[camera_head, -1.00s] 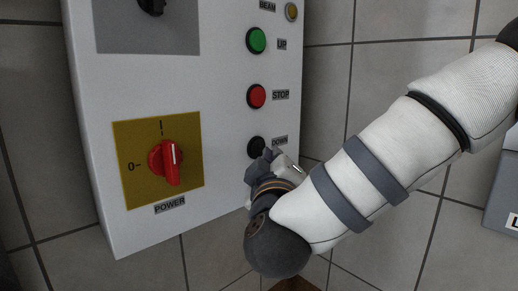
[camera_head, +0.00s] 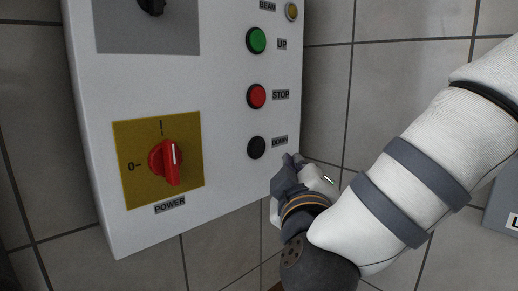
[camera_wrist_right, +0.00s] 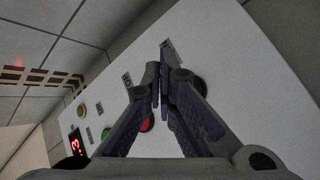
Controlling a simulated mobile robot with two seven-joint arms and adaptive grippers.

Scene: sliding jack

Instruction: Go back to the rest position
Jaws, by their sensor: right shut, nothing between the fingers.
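My right gripper (camera_head: 292,163) is in the head view at the lower right edge of the white control box (camera_head: 225,190). It is clear of the black DOWN button (camera_head: 256,147), which shows whole to its upper left. In the right wrist view the gripper (camera_wrist_right: 158,75) has its fingers together with nothing between them, in front of the box's white face (camera_wrist_right: 225,45). My right arm comes in from the right. My left gripper does not show in any view.
The box carries a red STOP button (camera_head: 256,96), a green UP button (camera_head: 256,40) and a red POWER knob (camera_head: 166,160) on a yellow plate. A tiled wall (camera_head: 400,70) lies behind. A grey box (camera_head: 502,205) is at the right edge.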

